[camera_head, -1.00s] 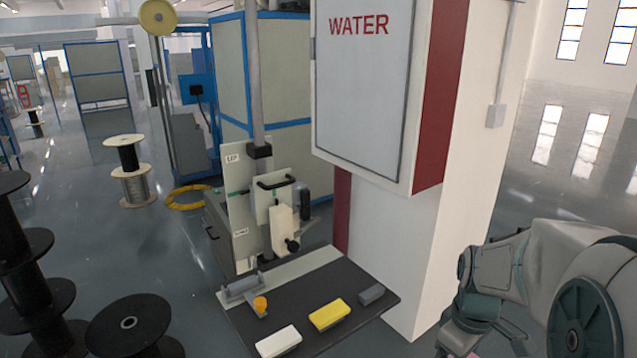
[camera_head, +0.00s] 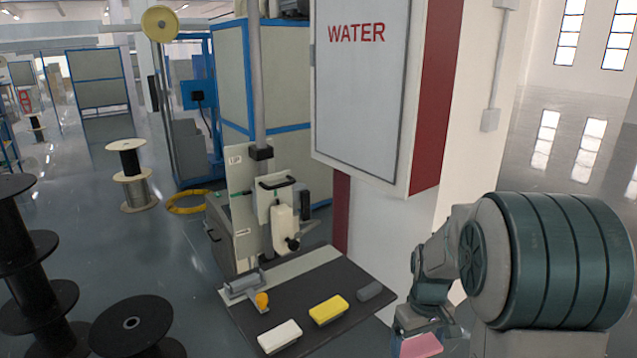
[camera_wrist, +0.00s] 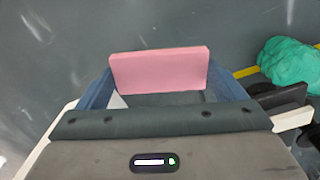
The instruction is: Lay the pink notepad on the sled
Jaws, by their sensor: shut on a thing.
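My gripper (camera_wrist: 158,80) is shut on the pink notepad (camera_wrist: 160,70), which sits between the two blue fingers in the wrist view. In the head view the notepad (camera_head: 420,346) shows at the bottom edge under my gripper, right of the dark table and apart from it. A grey piece with an orange knob (camera_head: 262,299) stands at the left end of the table's pale strip. It may be the sled, but I cannot tell for sure.
The dark table (camera_head: 300,310) carries a white block (camera_head: 280,337), a yellow block (camera_head: 328,310) and a small grey block (camera_head: 370,291). A white column with a WATER cabinet (camera_head: 365,90) stands behind its right side. Black spools (camera_head: 130,325) stand on the floor at left.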

